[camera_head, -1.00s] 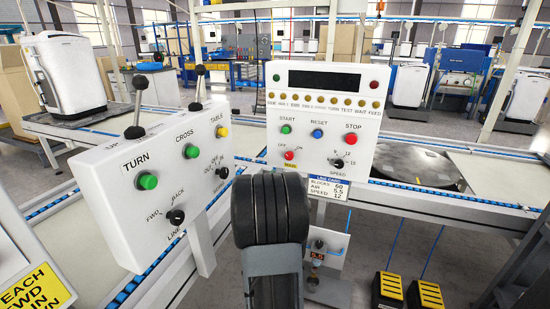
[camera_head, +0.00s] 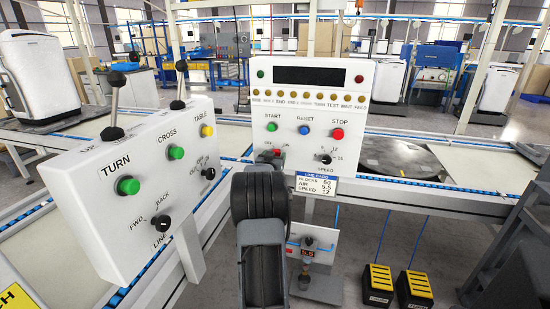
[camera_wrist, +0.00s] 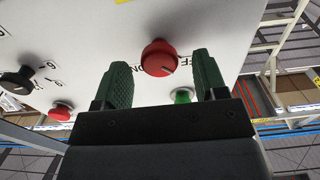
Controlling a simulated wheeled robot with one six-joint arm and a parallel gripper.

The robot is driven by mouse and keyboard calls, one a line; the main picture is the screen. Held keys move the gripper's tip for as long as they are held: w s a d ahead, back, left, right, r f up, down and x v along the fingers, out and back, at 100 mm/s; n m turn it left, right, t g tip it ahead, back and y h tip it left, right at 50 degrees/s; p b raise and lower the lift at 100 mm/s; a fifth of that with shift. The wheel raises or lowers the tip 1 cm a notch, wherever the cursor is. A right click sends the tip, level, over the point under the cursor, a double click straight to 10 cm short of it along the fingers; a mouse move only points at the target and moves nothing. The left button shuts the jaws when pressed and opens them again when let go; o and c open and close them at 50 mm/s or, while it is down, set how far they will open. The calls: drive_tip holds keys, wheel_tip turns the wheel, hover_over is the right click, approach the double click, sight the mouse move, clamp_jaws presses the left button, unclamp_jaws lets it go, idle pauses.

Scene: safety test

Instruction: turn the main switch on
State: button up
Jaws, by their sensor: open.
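The main switch is a round red knob on the white front panel. It shows at the upper middle of the wrist view (camera_wrist: 158,56), between the ON and OFF labels, with its small mark toward OFF. In the head view the knob (camera_head: 277,152) is small and partly hidden by my arm. My gripper (camera_wrist: 161,64) is open, with one dark green finger on each side of the knob and a visible gap to each. I cannot tell how deep the fingers reach around it. In the head view my wrist covers the gripper's lower part.
A green start button (camera_wrist: 183,96) lies close to one finger. A red stop button (camera_head: 337,134) and a black speed knob (camera_head: 325,159) are on the same panel. A second white box (camera_head: 139,185) with levers and buttons stands left of my arm.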

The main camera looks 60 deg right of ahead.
drive_tip(key=shift+w+d, duration=0.1)
drive_tip(key=shift+d, duration=0.35)
drive_tip(key=shift+c, duration=0.2)
drive_tip(key=c, duration=0.9)
